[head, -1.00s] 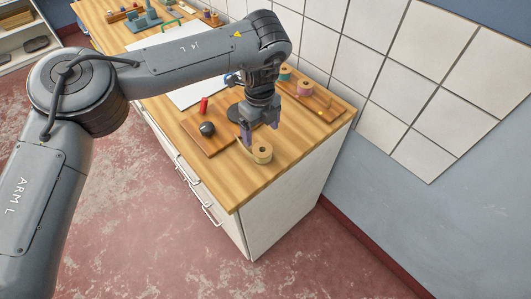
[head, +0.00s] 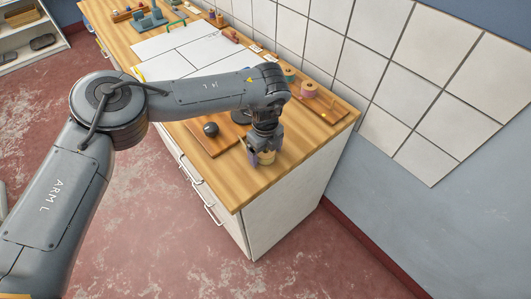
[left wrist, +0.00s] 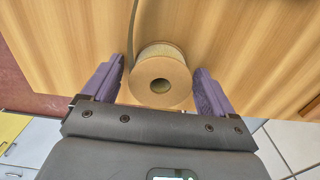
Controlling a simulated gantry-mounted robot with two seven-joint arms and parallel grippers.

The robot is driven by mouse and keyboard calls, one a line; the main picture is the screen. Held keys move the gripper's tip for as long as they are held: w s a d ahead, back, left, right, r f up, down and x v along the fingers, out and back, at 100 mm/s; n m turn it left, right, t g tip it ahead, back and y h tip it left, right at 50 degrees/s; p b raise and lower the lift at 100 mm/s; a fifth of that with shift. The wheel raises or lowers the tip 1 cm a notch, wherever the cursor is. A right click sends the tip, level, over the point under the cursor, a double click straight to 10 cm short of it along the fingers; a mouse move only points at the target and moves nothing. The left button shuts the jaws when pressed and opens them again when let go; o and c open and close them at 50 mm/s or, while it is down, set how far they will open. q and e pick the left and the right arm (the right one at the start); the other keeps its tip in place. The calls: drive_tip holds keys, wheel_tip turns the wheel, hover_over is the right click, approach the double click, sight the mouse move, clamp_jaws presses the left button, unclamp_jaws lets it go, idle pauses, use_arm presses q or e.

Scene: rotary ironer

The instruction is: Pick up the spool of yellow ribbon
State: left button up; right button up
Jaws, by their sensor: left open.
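The spool of yellow ribbon (left wrist: 160,82) stands on the wooden counter near its corner, with a tail of ribbon trailing from it in the left wrist view. In the head view the spool (head: 267,157) is partly hidden by my gripper. My left gripper (head: 263,158) is lowered over it. In the left wrist view the open purple fingers of my left gripper (left wrist: 160,88) stand on either side of the spool, with a gap visible on each side. My right gripper is not in view.
A wooden board with a dark ball (head: 210,129) lies left of the gripper. The counter's front edge (head: 237,210) and corner are close to the spool.

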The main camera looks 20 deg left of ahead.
use_arm(q)
drive_tip(key=shift+c, duration=0.3)
drive_tip(key=c, duration=1)
drive_tip(key=shift+r, duration=0.1)
